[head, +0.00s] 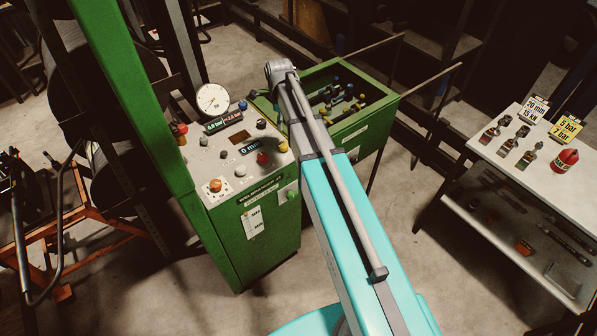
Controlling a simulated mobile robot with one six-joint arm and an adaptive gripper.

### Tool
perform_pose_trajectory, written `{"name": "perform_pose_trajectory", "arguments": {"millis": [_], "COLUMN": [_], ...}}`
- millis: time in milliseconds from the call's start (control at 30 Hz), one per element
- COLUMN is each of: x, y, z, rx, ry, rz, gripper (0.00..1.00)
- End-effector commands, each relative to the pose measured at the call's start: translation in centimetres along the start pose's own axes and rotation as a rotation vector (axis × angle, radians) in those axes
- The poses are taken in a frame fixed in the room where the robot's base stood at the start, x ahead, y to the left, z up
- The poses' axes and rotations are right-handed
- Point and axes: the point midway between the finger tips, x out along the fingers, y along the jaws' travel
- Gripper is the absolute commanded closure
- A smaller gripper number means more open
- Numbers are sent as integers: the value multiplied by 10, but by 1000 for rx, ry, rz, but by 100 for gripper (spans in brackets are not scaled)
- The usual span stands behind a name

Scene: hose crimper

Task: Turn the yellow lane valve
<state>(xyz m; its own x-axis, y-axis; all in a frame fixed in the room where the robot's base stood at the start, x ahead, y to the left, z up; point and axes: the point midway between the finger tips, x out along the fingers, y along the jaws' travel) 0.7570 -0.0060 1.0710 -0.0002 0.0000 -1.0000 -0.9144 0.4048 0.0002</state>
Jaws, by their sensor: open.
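Small valve-like fittings with blue, dark and yellow parts sit inside an open green box (372,124) behind the console. A yellow part (349,97) shows among them, but it is too small to tell whether it is the yellow lane valve or how it is turned. My turquoise and grey arm reaches up from the bottom to a grey joint between the console and the box. My gripper does not show; the arm or the box may hide it.
A green console (250,240) carries a round white gauge (213,99), small displays, and several buttons and knobs. At right a white table (485,145) holds fittings, a red object (564,160) and sign cards. Thin rods stick out past the box. Concrete floor is clear between box and table.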

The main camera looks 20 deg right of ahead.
Motion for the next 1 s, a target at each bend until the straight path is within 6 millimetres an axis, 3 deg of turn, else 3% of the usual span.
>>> {"name": "perform_pose_trajectory", "arguments": {"millis": [267,1000], "x": [-27,-7], "y": [0,51], "z": [0,-21], "rx": [0,-480], "ry": [0,0], "rz": [0,0], "gripper": [12,12]}}
